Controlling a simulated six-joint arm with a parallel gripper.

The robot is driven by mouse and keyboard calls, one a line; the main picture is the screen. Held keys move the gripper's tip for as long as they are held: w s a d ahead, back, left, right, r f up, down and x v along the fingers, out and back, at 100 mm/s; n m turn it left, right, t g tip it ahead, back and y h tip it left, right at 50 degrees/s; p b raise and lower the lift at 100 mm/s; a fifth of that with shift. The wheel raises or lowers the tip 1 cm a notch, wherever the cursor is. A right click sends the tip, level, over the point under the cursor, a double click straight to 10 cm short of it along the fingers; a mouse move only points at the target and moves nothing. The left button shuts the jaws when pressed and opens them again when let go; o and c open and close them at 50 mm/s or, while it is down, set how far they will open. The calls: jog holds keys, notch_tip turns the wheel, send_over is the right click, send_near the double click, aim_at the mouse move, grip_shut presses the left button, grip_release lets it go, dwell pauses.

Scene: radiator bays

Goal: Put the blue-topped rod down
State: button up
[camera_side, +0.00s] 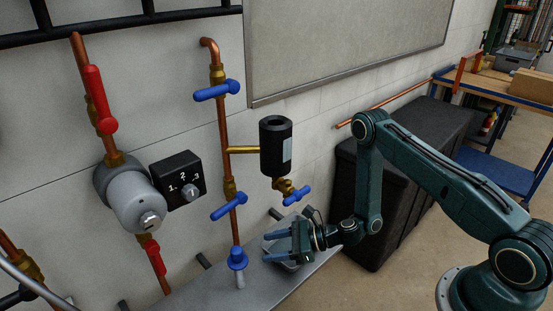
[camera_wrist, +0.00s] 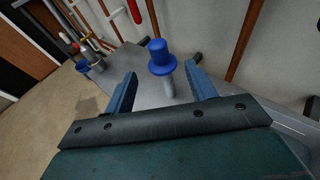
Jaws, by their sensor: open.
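The blue-topped rod (camera_side: 238,260) stands upright on the grey shelf (camera_side: 275,286) below the copper pipe, its pale shaft under a blue flanged cap. In the wrist view the blue-topped rod (camera_wrist: 160,57) is ahead, roughly centred between the fingers. My gripper (camera_side: 265,247) is open, with two blue fingers pointing left toward the rod and a gap between them and it in the side view. The wrist view shows my gripper (camera_wrist: 160,70) with nothing gripped between its fingers.
A copper pipe with blue valve handles (camera_side: 229,207) rises just behind the rod. A black cylinder (camera_side: 275,145) hangs above my gripper. A grey tray-like object (camera_side: 284,226) lies by the gripper. A large black box (camera_side: 400,190) stands right of the shelf.

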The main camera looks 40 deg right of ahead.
aim_at(231, 259)
jog(key=x, duration=0.7)
jog(key=shift+w+a+f, duration=0.1)
jog(key=shift+a, duration=0.05)
jog(key=shift+x, duration=2.55)
jog(key=shift+f, duration=0.2)
grip_shut()
